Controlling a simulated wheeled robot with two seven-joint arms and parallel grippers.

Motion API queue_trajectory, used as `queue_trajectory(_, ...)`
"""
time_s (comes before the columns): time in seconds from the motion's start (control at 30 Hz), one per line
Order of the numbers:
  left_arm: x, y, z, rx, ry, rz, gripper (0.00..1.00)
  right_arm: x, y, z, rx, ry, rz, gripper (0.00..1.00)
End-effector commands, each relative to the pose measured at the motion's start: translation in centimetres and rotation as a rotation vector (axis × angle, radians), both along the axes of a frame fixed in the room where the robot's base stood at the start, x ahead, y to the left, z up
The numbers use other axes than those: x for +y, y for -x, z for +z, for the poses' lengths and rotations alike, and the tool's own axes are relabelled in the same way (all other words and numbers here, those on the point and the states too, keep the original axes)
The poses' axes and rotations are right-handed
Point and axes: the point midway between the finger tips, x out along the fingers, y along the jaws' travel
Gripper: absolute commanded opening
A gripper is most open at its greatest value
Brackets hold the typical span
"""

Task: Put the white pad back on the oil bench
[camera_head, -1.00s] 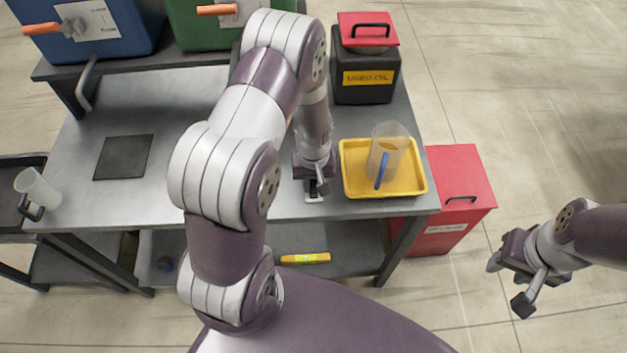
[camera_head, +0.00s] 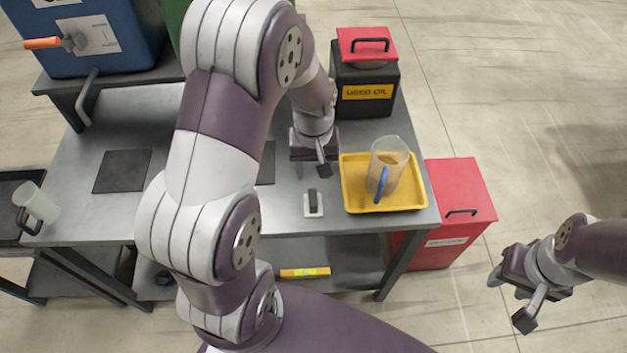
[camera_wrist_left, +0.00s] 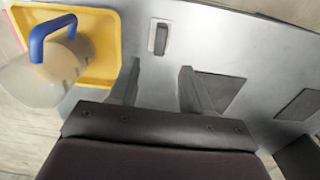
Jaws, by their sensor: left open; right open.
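The white pad (camera_head: 313,210) lies flat on the grey bench top (camera_head: 255,213) near its front edge, left of the yellow tray. A dark block-like piece sits on the pad. In the left wrist view the pad (camera_wrist_left: 153,51) shows beyond the fingertips. My left gripper (camera_head: 322,172) is open and empty above the bench, a little behind the pad and not touching it. Its two fingers also show apart in the left wrist view (camera_wrist_left: 157,75). My right gripper (camera_head: 508,300) is open and empty, off to the right of the bench over the floor.
A yellow tray (camera_head: 420,203) holds a clear jug with a blue handle (camera_head: 387,165). A black used-oil can (camera_head: 365,90) stands behind it. A red bin (camera_head: 463,190) is at the bench's right.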

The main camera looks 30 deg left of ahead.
Motion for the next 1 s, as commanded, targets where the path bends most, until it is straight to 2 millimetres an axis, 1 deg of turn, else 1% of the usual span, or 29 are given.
queue_trajectory(0.03,-0.8,0.8,1.2,-0.016,-0.002,-0.065,0.48,0.0,0.0,0.0,0.0,0.0,0.0,0.43)
queue_trajectory(0.13,-2.9,3.8,3.3,-0.058,-0.011,-0.269,0.48,0.0,0.0,0.0,0.0,0.0,0.0,0.43)
queue_trajectory(0.23,-4.3,6.7,4.5,-0.093,-0.021,-0.441,0.48,0.0,0.0,0.0,0.0,0.0,0.0,0.43)
queue_trajectory(0.3,-4.8,7.9,4.8,-0.107,-0.026,-0.512,0.48,0.0,0.0,0.0,0.0,0.0,0.0,0.43)
queue_trajectory(0.33,-4.9,8.2,4.8,-0.11,-0.028,-0.527,0.48,0.0,0.0,0.0,0.0,0.0,0.0,0.43)
queue_trajectory(0.4,-4.9,8.5,4.8,-0.112,-0.029,-0.542,0.48,0.0,0.0,0.0,0.0,0.0,0.0,0.43)
queue_trajectory(1.0,-4.9,8.4,4.8,-0.111,-0.028,-0.539,0.48,0.0,0.0,0.0,0.0,0.0,0.0,0.43)
